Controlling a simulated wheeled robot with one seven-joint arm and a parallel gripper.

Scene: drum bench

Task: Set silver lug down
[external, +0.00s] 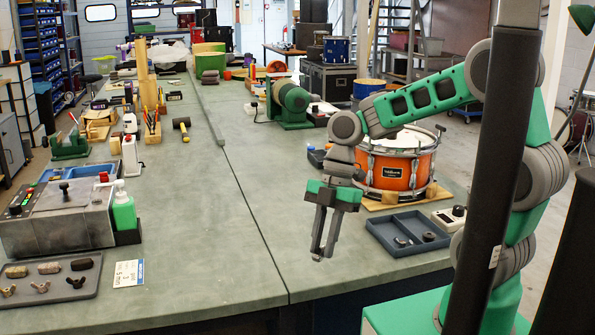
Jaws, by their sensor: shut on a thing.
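My gripper (323,254) hangs fingers-down over the near right part of the bench, left of the blue-grey tray. It is shut on the silver lug, which is small and hard to tell apart from the grey fingertips. The gap between the fingertips and the bench top cannot be judged well from this view. The blue-grey tray (372,233) has a divider and lies near the bench's right edge.
An orange snare drum (396,170) stands on wooden blocks behind my gripper. A small box with a black knob (459,211) is right of the tray. At left are a grey machine (60,222), a green bottle (123,210) and a parts tray (88,290). The middle bench is clear.

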